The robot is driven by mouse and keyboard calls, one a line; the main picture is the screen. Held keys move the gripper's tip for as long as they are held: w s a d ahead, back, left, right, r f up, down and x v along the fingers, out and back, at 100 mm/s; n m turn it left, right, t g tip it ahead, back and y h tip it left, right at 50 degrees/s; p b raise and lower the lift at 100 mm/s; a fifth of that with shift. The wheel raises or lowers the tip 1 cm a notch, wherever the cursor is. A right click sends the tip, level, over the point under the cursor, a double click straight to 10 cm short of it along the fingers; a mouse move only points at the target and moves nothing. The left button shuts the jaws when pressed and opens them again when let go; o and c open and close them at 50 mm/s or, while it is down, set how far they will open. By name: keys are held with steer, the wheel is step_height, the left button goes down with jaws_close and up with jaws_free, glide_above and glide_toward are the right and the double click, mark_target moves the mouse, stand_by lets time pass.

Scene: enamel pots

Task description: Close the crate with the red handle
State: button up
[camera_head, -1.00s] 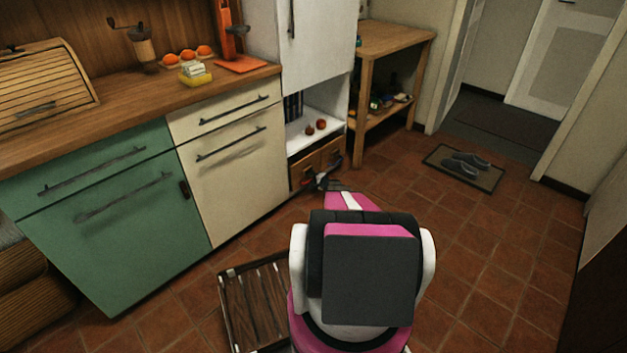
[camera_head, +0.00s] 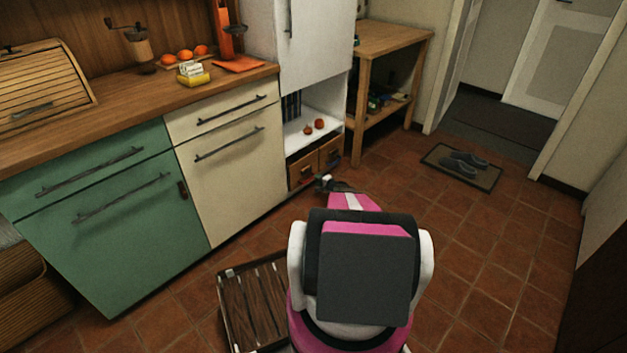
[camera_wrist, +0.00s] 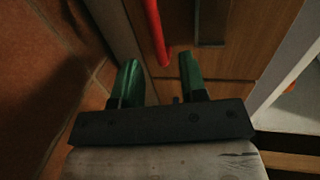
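The wooden crate fronts (camera_head: 303,171) sit low under the white cabinet in the head view, partly behind my arm. In the wrist view a wooden front (camera_wrist: 185,25) fills the upper middle, with a red bar handle (camera_wrist: 156,28) running down it. My gripper (camera_wrist: 160,64) is open, with its two green fingers apart. The lower end of the red handle appears between the fingertips; I cannot tell whether they touch it. My gripper is small and partly hidden by the arm in the head view (camera_head: 324,184). How far the crate stands out is unclear.
A white shelf (camera_head: 298,142) with two red fruits is above the crates. A wooden side table (camera_head: 392,42) stands to the right. A slatted wooden tray (camera_head: 253,305) is beside my base. Tiled floor (camera_head: 455,235) is free at right, up to a mat with shoes (camera_head: 462,166).

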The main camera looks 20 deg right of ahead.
steer(key=v, duration=0.5)
stand_by(0.3)
